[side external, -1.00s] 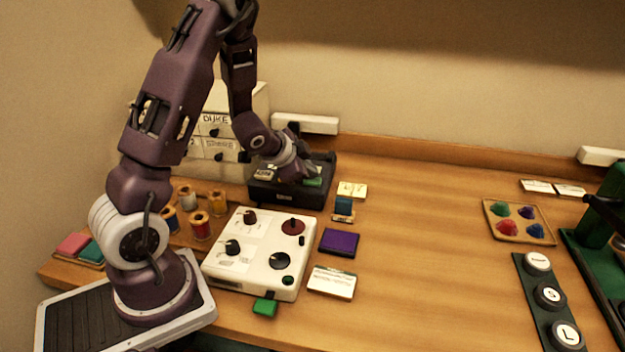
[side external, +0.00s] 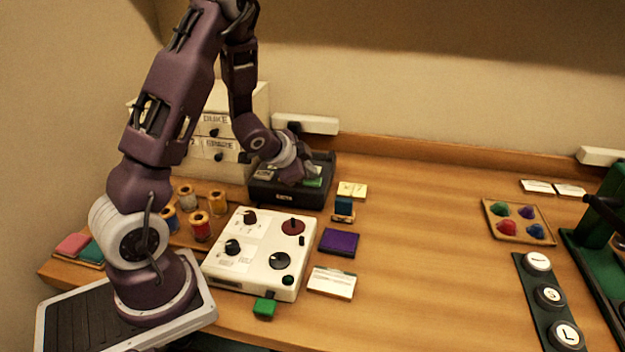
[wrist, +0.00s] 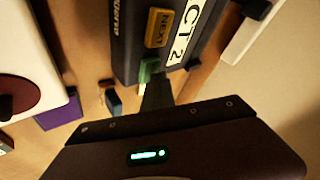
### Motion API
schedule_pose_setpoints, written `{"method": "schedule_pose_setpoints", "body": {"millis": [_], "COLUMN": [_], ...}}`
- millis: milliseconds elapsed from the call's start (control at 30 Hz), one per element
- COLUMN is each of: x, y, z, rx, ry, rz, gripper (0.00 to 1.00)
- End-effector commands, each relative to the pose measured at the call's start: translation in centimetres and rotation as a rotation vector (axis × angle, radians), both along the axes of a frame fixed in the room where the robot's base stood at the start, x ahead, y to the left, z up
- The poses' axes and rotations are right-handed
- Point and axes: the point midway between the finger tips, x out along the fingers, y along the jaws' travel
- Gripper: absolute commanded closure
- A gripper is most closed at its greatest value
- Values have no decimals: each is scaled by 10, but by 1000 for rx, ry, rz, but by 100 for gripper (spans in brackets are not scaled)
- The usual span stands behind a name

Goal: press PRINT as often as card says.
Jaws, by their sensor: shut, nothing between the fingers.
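A black box (side external: 262,190) stands at the back, left of the table's middle. In the wrist view, the box (wrist: 128,30) carries an amber key (wrist: 159,25) marked NEXT and a white strip (wrist: 190,30) reading "CT 2". A green key (side external: 313,183) sits at its right end and also shows in the wrist view (wrist: 149,70); I see no readable PRINT label. My gripper (wrist: 157,92) is shut and empty, its tip at the green key and partly covering it. I cannot tell whether it touches. A white card (side external: 331,282) lies in front; its print is too small to read.
A white control box (side external: 225,265) with knobs stands in front. A purple pad (side external: 338,242), a small blue block (side external: 344,207) and yellowish cards (side external: 352,189) lie to the right. Spools (side external: 200,226) stand left. The table's centre right is clear, before a tray of gems (side external: 518,238).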

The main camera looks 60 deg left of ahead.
Motion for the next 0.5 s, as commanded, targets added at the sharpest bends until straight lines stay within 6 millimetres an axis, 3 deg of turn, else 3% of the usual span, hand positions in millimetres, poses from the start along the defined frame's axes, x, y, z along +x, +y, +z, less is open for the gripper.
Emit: {"method": "schedule_pose_setpoints", "body": {"millis": [200,500], "x": [0,0], "y": [0,0], "z": [12,14], "rx": [0,0], "ry": [-3,-1], "rz": [1,0], "gripper": [100,100]}}
